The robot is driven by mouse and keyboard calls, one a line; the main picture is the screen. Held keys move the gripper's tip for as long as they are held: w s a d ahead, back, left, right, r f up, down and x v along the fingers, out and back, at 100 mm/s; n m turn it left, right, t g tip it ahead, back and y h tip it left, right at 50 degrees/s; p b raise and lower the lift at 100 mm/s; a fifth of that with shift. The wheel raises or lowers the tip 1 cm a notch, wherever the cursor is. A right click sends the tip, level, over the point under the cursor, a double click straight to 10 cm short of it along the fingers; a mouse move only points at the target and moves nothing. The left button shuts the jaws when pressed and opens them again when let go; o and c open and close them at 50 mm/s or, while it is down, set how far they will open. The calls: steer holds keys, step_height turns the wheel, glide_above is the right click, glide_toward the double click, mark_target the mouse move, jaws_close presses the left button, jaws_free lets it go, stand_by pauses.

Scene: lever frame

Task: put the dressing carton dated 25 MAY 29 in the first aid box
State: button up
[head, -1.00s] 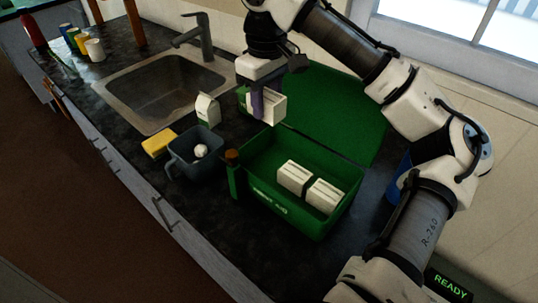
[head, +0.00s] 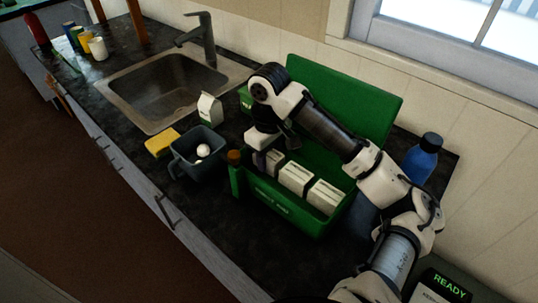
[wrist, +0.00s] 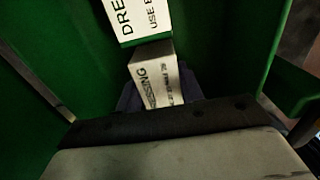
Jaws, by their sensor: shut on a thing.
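The green first aid box (head: 275,205) stands open on the counter, its lid (head: 345,95) raised behind it. My gripper (head: 262,158) is lowered into the left end of the box, shut on a white dressing carton (head: 274,161). The held carton also shows in the wrist view (wrist: 158,80), with part of the word "DRESSING" and small print; its date is not readable. Two other white cartons, a middle one (head: 296,178) and a right one (head: 326,197), stand in the box to its right. Whether the held carton touches the box floor is hidden.
A brown-capped bottle (head: 235,158) stands at the box's left end. A dark grey container (head: 190,158) with a white ball, a yellow sponge (head: 162,142) and a small white carton (head: 209,108) are left of it. A blue bottle (head: 423,158) stands to the right.

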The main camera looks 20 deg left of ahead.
mark_target(269, 153)
steer(key=shift+f, duration=0.15)
steer(key=o, duration=1)
steer(key=shift+o, duration=0.2)
step_height(269, 153, up, 12)
steer(key=shift+r+b, duration=0.2)
steer(key=shift+b, duration=0.15)
